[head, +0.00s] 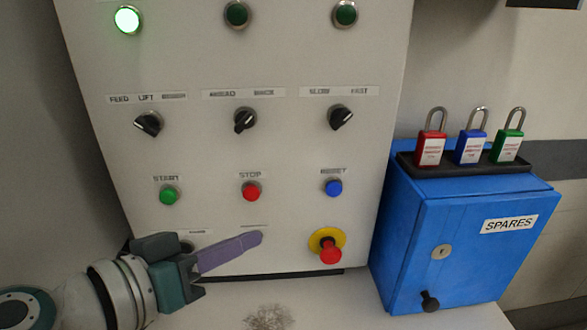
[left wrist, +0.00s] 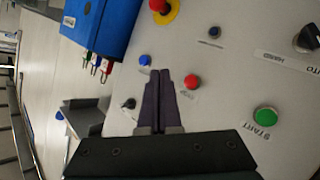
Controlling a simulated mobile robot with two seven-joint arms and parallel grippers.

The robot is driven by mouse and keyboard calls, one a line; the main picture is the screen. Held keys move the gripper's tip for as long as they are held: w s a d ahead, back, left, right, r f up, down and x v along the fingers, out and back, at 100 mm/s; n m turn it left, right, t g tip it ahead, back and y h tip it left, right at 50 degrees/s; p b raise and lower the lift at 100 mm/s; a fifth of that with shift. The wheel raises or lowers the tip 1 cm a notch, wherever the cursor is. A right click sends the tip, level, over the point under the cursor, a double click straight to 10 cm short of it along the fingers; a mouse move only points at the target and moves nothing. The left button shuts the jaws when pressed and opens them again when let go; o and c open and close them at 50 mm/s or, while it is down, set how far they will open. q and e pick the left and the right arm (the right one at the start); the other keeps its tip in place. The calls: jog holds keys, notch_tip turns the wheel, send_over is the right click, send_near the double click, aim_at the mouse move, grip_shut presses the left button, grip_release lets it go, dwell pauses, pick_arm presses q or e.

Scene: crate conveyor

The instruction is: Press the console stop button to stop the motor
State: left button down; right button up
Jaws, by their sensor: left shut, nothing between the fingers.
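The red stop button (head: 251,192) sits in the middle of the console's lower button row, under the label STOP. It also shows in the left wrist view (left wrist: 192,82), just right of the fingertips. My left gripper (head: 258,237) is shut and empty, its purple fingers together. In the head view its tips are below the stop button, with a visible gap in the picture. The left wrist view shows the closed fingers (left wrist: 160,73) beside the button; whether they touch the panel is unclear. My right gripper is in neither view.
The green start button (head: 168,195) and blue reset button (head: 334,188) flank the stop button. A red mushroom button (head: 331,254) on a yellow ring is lower right. Selector knobs (head: 244,119) are above. A green lamp (head: 127,19) glows. A blue spares box (head: 460,245) stands right.

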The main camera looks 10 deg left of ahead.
aim_at(251, 194)
pick_arm(q)
jog(key=w+a+b, duration=0.2)
jog(key=w, duration=0.4)
jog(key=shift+w, duration=0.3)
dwell(1.8)
jog(key=shift+w+b, duration=0.4)
jog(key=shift+b, duration=0.05)
